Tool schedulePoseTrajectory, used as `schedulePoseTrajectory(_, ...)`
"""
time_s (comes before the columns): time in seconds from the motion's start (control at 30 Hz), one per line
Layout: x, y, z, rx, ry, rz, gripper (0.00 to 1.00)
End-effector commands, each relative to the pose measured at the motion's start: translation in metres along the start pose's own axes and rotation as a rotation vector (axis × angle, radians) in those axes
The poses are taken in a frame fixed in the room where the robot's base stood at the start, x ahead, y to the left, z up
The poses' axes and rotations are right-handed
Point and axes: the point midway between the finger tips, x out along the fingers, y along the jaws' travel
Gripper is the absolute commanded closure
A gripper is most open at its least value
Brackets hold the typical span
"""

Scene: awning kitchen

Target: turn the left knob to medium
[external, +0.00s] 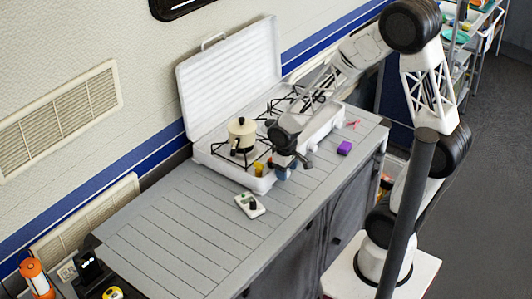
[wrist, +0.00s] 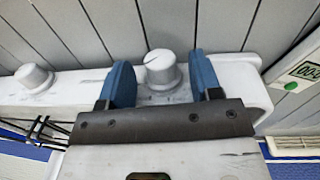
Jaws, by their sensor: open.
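The camping stove (external: 222,170) stands on the grey slatted counter with its white lid raised. In the wrist view, two white knobs sit on its white front. The left knob (wrist: 162,72) is the one nearer the white device, and a thin dark line crosses its top. The other knob (wrist: 33,79) is at the wrist view's left. My gripper (wrist: 160,78) is open, its blue fingers on either side of the left knob with gaps visible; I cannot tell whether they touch it. In the external view, my gripper (external: 283,170) is at the stove's front edge and the knobs are not clear.
A cream pot (external: 241,135) stands on the stove. A white device (external: 250,205) with a small screen lies on the counter (external: 180,225) beside the stove. A purple block (external: 344,148) is to the right. The counter's left part is clear.

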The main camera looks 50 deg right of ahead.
Motion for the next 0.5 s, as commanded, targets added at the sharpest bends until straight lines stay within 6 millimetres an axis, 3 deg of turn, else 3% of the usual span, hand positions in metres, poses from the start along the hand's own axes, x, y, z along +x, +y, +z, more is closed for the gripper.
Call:
schedulePoseTrajectory(0.2, 0.0111, 0.0, 0.0003, 0.0, 0.0, 0.0, 0.42)
schedulePoseTrajectory(0.5, 0.0118, 0.0, 0.0003, 0.001, 0.0, 0.0, 0.43)
